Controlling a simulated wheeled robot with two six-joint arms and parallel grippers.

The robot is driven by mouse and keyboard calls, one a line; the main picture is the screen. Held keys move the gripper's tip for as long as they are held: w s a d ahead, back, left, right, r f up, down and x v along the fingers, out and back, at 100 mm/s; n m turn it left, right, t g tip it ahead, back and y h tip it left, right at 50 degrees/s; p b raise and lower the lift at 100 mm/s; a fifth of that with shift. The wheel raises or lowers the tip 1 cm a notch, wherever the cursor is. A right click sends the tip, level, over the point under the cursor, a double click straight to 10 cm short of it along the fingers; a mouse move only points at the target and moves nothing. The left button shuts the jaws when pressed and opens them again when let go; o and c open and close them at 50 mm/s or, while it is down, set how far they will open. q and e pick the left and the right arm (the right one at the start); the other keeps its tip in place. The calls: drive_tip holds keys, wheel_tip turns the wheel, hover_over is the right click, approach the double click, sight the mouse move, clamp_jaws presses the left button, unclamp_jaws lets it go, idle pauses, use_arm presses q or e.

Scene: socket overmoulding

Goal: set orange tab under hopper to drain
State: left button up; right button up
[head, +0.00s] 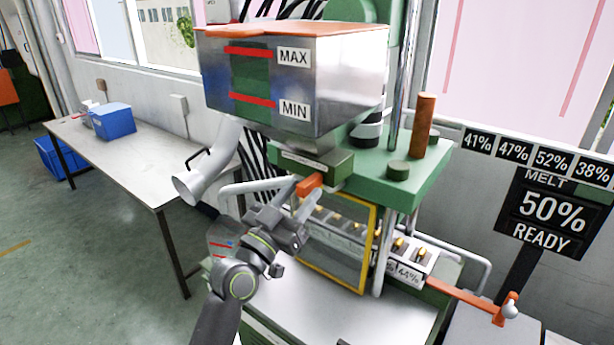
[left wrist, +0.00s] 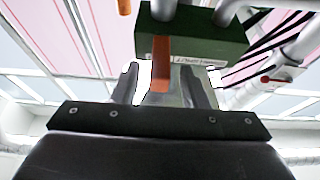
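The hopper (head: 290,75) is a metal box with red MAX and MIN lines and an orange rim. Under it is a green block (head: 318,165) with a pale label, and an orange tab (head: 309,185) sticks out of its front. My left gripper (head: 299,204) is just below and in front of the tab, with its fingers apart. In the left wrist view the tab (left wrist: 161,62) hangs from the green block (left wrist: 195,42) and appears between the two open fingers (left wrist: 168,82), with a gap on each side. I cannot tell whether anything touches. My right gripper is out of view.
A yellow-framed clear guard (head: 345,255) stands below the hopper, before a row of moulds. A grey pipe (head: 205,170) is at left. An orange-handled lever (head: 465,297) sticks out right. A sign (head: 548,212) reads MELT 50% READY. A table (head: 150,150) holds a blue bin (head: 113,121).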

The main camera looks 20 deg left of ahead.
use_arm(q)
drive_tip(key=shift+p+x, duration=0.3)
drive_tip(key=shift+x, duration=1.1)
clamp_jaws()
